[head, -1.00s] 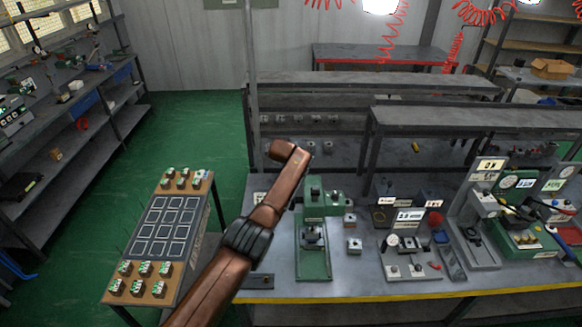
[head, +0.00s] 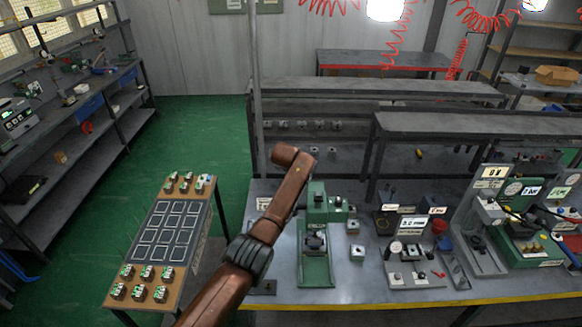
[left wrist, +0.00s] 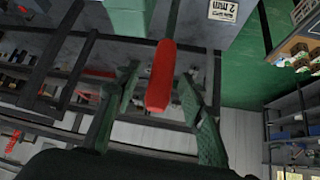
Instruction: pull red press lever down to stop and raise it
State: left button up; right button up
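The green press (head: 316,250) stands on the grey bench, partly behind my left arm in the head view. Its red lever is not visible there. In the left wrist view the red lever handle (left wrist: 160,88), on a dark rod, points down the picture. My left gripper (left wrist: 158,74) is open, with one green finger on each side of the handle. Gaps show on both sides, so the fingers are not closed on it. Part of a green body (left wrist: 127,14) shows at the top of that view. My left gripper is hidden in the head view. My right gripper is not in view.
A small table (head: 192,192) with a marked grid and several small valve blocks (head: 140,292) stands left of the bench. Right of the press are loose blocks (head: 357,252), a display station (head: 413,268) and a larger test station (head: 530,243). A raised shelf (head: 445,125) runs behind.

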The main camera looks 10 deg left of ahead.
pick_arm(q)
jog(key=v, duration=1)
jog(key=shift+a, duration=0.15)
